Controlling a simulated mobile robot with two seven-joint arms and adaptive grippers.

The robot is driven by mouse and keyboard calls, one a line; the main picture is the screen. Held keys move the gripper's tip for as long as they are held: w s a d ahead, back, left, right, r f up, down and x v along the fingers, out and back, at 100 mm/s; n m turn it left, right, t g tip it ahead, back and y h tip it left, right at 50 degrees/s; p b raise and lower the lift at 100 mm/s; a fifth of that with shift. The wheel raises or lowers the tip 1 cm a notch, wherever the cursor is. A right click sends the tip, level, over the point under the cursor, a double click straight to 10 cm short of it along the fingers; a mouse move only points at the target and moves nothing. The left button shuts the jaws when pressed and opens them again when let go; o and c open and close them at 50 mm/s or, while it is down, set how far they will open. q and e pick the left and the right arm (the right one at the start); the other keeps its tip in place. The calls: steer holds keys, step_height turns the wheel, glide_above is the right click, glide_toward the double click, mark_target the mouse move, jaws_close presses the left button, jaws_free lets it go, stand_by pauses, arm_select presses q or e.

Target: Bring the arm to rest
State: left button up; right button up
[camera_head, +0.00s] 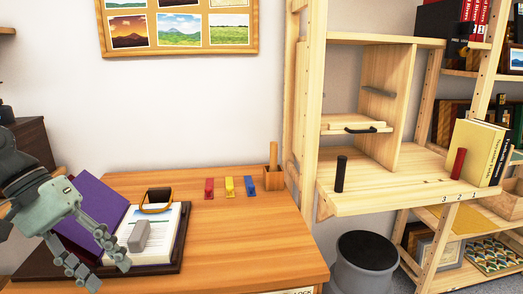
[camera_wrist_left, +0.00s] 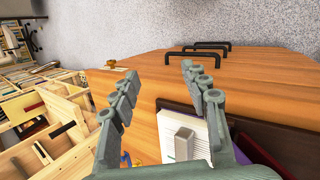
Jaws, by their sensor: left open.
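My left gripper (camera_head: 106,262) comes in from the left in the head view, above the left part of the wooden desk (camera_head: 220,232). Its two fingers are spread apart with nothing between them. In the left wrist view the open fingers (camera_wrist_left: 158,82) point over the desk toward its drawer-handle side. Beyond the fingers in the head view lie an open book (camera_head: 165,235) on a dark board and a grey block (camera_head: 139,236) on its page. The block also shows in the left wrist view (camera_wrist_left: 184,142). My right gripper is not in view.
A purple book (camera_head: 95,200) stands tilted near my left arm. Red (camera_head: 209,188), yellow (camera_head: 229,187) and blue (camera_head: 250,186) pieces lie at the desk's back beside a wooden holder (camera_head: 273,178). A wooden shelf (camera_head: 400,195) and grey stool (camera_head: 366,252) stand right. The desk's front right is clear.

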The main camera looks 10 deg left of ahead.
arm_select(q)
steer(key=d+f+n+t+h, duration=0.2)
steer(key=d+f+h, duration=0.2)
steer(key=d+h, duration=0.75)
step_height(320, 180, down, 12)
steer(key=y, duration=0.6)
steer(key=s+a+f+m+y, duration=0.1)
steer(key=a+f+m+y, duration=0.1)
steer(key=a+f+y, duration=0.45)
steer(key=s+a+f+m+y, duration=0.15)
steer(key=a+f, duration=0.25)
steer(key=f, duration=0.6)
steer(key=s+a+f+m+t+y, duration=0.1)
steer(key=s+a+f+m+y, duration=0.1)
steer(key=a+m+y, duration=0.3)
steer(key=s+a+f+m+y, duration=0.1)
steer(key=a+f+m+y, duration=0.15)
steer(key=a, duration=0.45)
steer(key=s+d+f+n+h, duration=0.1)
steer(key=d+f, duration=0.1)
steer(key=d, duration=0.5)
steer(key=s+d+f+n+h, duration=0.1)
steer(key=d+f, duration=0.1)
steer(key=d, duration=0.5)
steer(key=shift+s+f+n, duration=0.3)
steer(key=shift+s+f, duration=0.05)
